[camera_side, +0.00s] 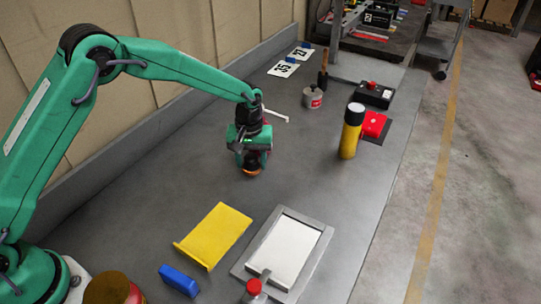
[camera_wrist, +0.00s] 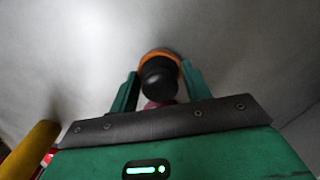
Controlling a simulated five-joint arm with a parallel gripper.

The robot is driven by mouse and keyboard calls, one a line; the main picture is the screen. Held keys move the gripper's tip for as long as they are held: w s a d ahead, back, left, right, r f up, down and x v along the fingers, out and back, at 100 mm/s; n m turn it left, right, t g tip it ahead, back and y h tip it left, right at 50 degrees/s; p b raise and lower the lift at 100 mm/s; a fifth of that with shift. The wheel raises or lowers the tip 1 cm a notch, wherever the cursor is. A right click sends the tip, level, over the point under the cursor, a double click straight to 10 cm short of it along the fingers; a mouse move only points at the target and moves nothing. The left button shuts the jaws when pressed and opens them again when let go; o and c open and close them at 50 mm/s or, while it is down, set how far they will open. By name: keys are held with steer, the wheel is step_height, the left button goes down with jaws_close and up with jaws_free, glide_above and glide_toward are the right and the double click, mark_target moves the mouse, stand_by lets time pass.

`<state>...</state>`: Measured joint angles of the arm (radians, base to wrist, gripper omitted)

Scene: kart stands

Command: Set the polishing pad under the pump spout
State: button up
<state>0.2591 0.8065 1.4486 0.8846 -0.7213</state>
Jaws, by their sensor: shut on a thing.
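My gripper (camera_side: 249,163) is over the middle of the grey bench, low down, with its jaws pointing down. It is shut on the polishing pad (camera_side: 250,171), an orange disc with a black knob. In the wrist view the pad's orange rim (camera_wrist: 159,53) and black knob (camera_wrist: 160,77) show between the green fingers (camera_wrist: 160,88). I cannot tell whether the pad touches the bench. A bottle with a red top (camera_side: 253,288) is cut off at the bottom edge of the side view. A small grey part beside it may be the pump spout (camera_side: 265,276), over the tray's near edge.
A grey-framed tray (camera_side: 317,224) with a pale inside, a yellow plate (camera_side: 214,235) and a blue block (camera_side: 179,280) lie nearer the camera. A yellow can (camera_side: 350,138), red box (camera_side: 375,124), button box (camera_side: 374,94) and tin (camera_side: 312,98) stand to the right and behind.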

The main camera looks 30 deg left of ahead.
mark_target(251, 157)
steer(key=shift+f, duration=0.15)
steer(key=o, duration=1)
step_height(251, 157, up, 12)
steer(key=shift+r, duration=0.2)
steer(key=shift+s+r, duration=0.1)
stand_by(0.4)
